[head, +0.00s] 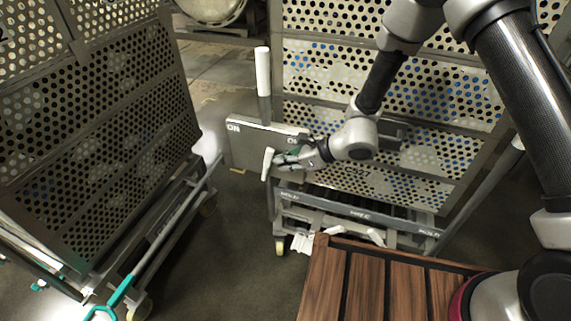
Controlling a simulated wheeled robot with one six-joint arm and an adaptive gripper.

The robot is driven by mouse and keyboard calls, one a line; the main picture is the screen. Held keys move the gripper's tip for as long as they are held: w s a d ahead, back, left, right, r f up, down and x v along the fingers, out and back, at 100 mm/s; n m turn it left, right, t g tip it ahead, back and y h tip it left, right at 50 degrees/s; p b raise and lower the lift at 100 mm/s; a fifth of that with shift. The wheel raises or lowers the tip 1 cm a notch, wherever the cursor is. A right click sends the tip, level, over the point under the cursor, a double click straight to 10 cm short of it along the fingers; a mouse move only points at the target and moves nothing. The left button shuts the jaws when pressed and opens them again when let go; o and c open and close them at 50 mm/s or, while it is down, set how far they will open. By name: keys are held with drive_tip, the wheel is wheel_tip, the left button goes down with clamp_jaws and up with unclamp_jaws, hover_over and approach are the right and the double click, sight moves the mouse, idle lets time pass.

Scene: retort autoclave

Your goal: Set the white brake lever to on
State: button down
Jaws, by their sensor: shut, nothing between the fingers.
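A grey brake plate (248,145) is on the near left corner of the perforated cart. "ON" is marked at its left end, and a partly hidden label starting with "O" is at its right. The short white brake lever (267,164) stands in front of the plate, slightly tilted, right of its middle and nearer the partly hidden label. My gripper (280,163) is shut and empty, just right of the lever, its fingertips close to it. I cannot tell whether they touch. My gripper and wrist cover part of the plate's right end.
A white-gripped upright post (263,72) rises behind the plate. The perforated cart (320,75) fills the back right. Another perforated cart (110,130) with a teal-handled bar (122,290) stands at the left. Floor (232,235) is free between them. A slatted wooden top (345,285) is in front.

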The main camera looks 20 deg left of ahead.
sight(269, 149)
drive_tip(key=shift+h, duration=0.8)
drive_tip(key=a, duration=0.1)
drive_tip(key=a+r, duration=0.2)
drive_tip(key=shift+w+a, duration=0.15)
drive_tip(key=shift+a, duration=0.15)
drive_tip(key=shift+w+a+r, duration=0.1)
drive_tip(key=shift+a+r, duration=0.05)
drive_tip(key=shift+a, duration=1.2)
